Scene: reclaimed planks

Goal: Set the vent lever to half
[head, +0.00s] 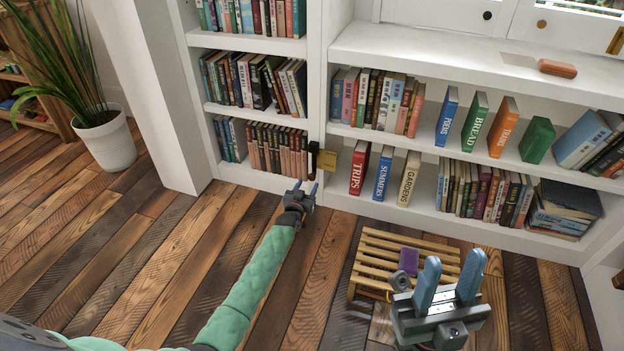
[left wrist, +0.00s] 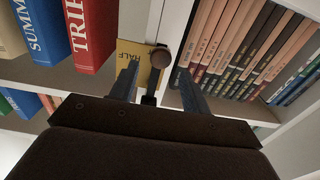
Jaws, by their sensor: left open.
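The vent lever (head: 313,149) is a dark bar with a brown round knob, mounted low on the white upright between two bookcase sections. A brass plate (head: 328,162) sits beside it. In the left wrist view the knob (left wrist: 161,56) shows between my fingertips, and the plate (left wrist: 131,62) reads HALF. Contact with the fingers cannot be told. My left gripper (head: 309,187) is open just below and in front of the lever; it also shows in the left wrist view (left wrist: 157,78). My right gripper (head: 452,277) is open and empty at the lower right.
A slatted wooden stool (head: 378,255) with a purple book (head: 409,261) stands by my right gripper. Upright books, including a red TRIPS book (head: 359,168), stand right of the lever. More books (head: 278,148) are to its left. A potted plant (head: 104,140) stands far left.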

